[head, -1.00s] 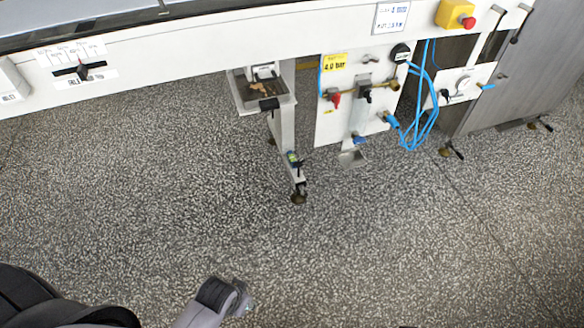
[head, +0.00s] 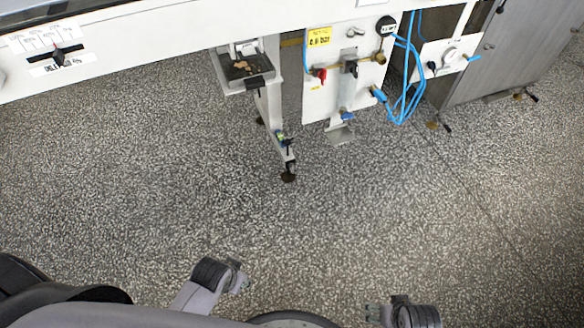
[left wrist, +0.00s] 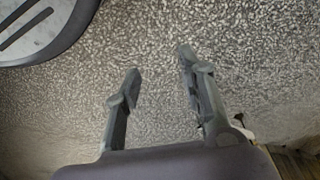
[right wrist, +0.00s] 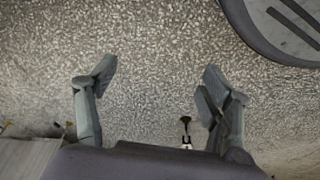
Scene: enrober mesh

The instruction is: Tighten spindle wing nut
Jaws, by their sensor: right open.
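I cannot make out the spindle wing nut for certain in any view. The white machine frame (head: 150,50) runs across the top of the head view. My right gripper (head: 372,313) is low at the bottom right of the head view, far from the machine. Its two fingers (right wrist: 158,85) stand wide apart and empty over the floor in the right wrist view. My left gripper (head: 241,274) is low, left of centre. Its fingers (left wrist: 160,65) are apart with nothing between them in the left wrist view.
A small tray (head: 226,86) with brown bits sits under the frame beside a leg with a black foot (head: 288,177). Right of it are a white valve panel (head: 319,90), blue hoses (head: 404,105) and a steel cabinet (head: 510,60). The speckled floor (head: 150,180) is clear.

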